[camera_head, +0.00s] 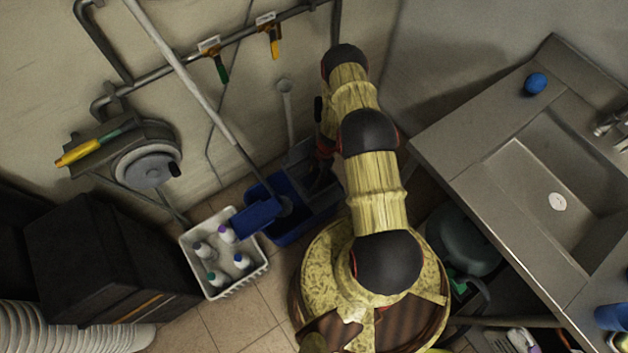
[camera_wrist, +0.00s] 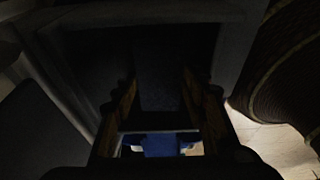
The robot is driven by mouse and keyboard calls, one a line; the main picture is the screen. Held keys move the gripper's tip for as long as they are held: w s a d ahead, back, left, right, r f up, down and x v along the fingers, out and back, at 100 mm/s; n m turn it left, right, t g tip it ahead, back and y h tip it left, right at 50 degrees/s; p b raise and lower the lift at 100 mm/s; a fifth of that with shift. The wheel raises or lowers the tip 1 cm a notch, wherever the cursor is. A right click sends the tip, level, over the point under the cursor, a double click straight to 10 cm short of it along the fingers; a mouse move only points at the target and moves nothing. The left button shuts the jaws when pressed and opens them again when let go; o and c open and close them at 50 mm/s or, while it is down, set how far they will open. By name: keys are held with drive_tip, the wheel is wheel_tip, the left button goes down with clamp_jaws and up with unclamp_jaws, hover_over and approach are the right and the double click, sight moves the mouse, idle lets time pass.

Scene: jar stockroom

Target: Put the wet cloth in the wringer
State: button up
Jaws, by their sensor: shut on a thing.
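The blue mop bucket (camera_head: 285,228) stands on the floor left of my arm, with a dark grey wringer (camera_head: 312,165) at its back, partly behind my arm. My gripper (camera_wrist: 160,80) points down in the wrist view, its two brownish fingers shut on a dark, limp-looking strip, taken to be the wet cloth (camera_wrist: 158,92). The wrist view is very dark, so the cloth's edges and its contact with the wringer cannot be told. Some blue (camera_wrist: 160,145) shows below, between the fingers. In the head view my arm hides most of the gripper and the cloth.
A white crate with several bottles (camera_head: 262,270) stands left of the bucket. A steel sink (camera_head: 478,165) is on the right, and a black bin (camera_head: 95,262) at lower left. Some tiled floor (camera_head: 245,318) is clear in front.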

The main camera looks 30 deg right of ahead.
sight(314, 179)
drive_tip(key=shift+w+f+b, duration=0.2)
drive_tip(key=shift+f+b, duration=0.3)
drive_tip(key=shift+f, duration=0.45)
drive_tip(key=shift+w+f+b, duration=0.15)
drive_tip(key=shift+f+b, duration=0.35)
drive_tip(key=shift+f, duration=0.45)
drive_tip(key=shift+f, duration=0.15)
drive_tip(key=o, duration=1.3)
drive_tip(key=shift+c, duration=0.2)
drive_tip(key=p+v, duration=0.4)
drive_tip(key=v, duration=0.8)
drive_tip(key=shift+s+p, duration=0.1)
drive_tip(key=shift+p, duration=0.3)
